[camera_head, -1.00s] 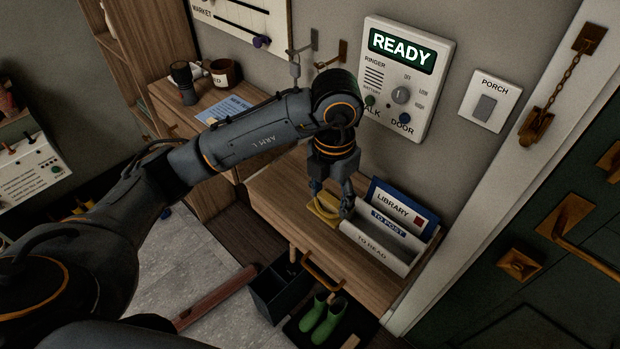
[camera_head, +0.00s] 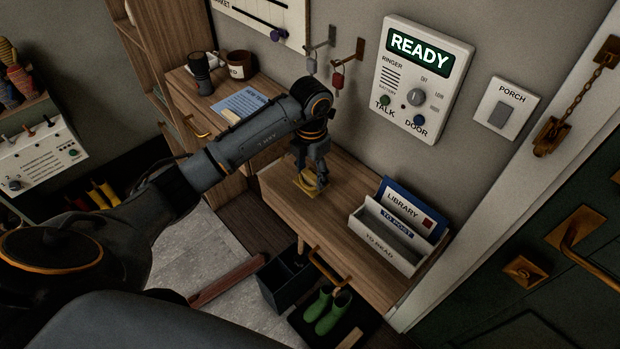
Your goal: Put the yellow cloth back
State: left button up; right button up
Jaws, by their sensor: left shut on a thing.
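My left gripper (camera_head: 309,178) points down and is shut on the cloth. The gripper's fingers cover part of the cloth, and I cannot tell whether the cloth touches the wood. My right gripper is not in view.
A white letter rack (camera_head: 385,240) with a blue library folder (camera_head: 412,210) stands on the bench's right part. Bare wood lies between cloth and rack. Keys (camera_head: 338,78) hang on wall hooks above. Green boots (camera_head: 326,312) and a dark bin (camera_head: 285,280) stand below.

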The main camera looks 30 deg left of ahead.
aim_at(310, 174)
pick_arm(q)
jog(key=f, duration=0.1)
jog(key=f+p, duration=0.1)
jog(key=f, duration=0.1)
jog(key=shift+w+a+f, duration=0.15)
jog(key=shift+a, duration=0.05)
jog(key=shift+f, duration=0.15)
jog(key=o, duration=1)
jog(key=shift+f, duration=0.1)
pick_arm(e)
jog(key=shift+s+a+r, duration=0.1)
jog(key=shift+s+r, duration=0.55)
pick_arm(q)
notch_tip(310, 174, up, 11)
jog(key=shift+f+b, duration=0.1)
jog(key=shift+b, duration=1.05)
jog(key=shift+r, duration=0.7)
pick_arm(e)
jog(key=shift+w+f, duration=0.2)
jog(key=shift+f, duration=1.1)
